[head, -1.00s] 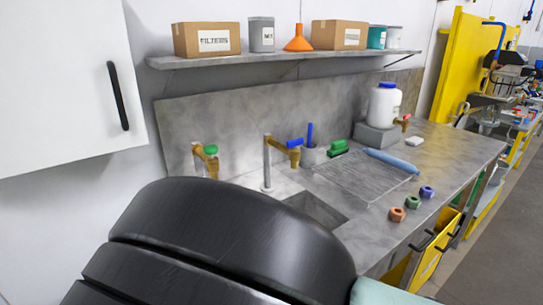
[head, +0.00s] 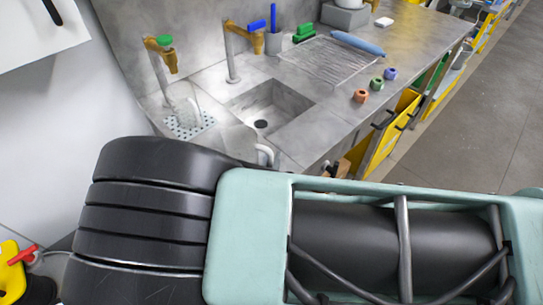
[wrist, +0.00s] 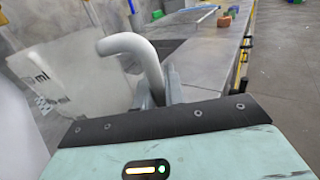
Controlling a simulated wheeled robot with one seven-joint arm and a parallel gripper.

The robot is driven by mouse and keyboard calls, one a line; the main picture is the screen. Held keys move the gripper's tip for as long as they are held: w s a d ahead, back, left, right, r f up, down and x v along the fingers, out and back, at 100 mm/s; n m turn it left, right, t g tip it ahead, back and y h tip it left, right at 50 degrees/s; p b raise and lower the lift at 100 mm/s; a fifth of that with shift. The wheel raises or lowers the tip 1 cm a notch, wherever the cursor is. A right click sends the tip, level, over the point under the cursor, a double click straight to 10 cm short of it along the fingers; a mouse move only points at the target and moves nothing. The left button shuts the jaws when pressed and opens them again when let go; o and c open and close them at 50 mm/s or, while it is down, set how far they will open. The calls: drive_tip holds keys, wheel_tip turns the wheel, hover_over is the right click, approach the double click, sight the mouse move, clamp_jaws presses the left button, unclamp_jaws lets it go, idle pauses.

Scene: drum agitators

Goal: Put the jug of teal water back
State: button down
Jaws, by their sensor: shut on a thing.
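The jug (wrist: 70,85) fills the left of the wrist view, a pale translucent body with dark "ml" marks. Its thick white handle (wrist: 128,44) curves over towards my gripper (wrist: 163,88), which is shut on it. I see no teal colour in the visible part of the jug. In the head view a white curved piece (head: 264,153), likely this handle, shows at the sink's front edge; my arm hides the gripper and I cannot make out the jug's body there.
A sink basin (head: 270,106) is set in the grey counter. A green-handled tap (head: 163,42) stands above a perforated plate (head: 180,127), a blue-handled tap (head: 240,38) by the basin. A wire rack (head: 330,62) and several coloured nuts (head: 361,96) lie to the right.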

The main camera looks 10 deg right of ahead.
drive_tip(key=c, duration=1.5)
unclamp_jaws()
drive_tip(key=shift+f, duration=0.1)
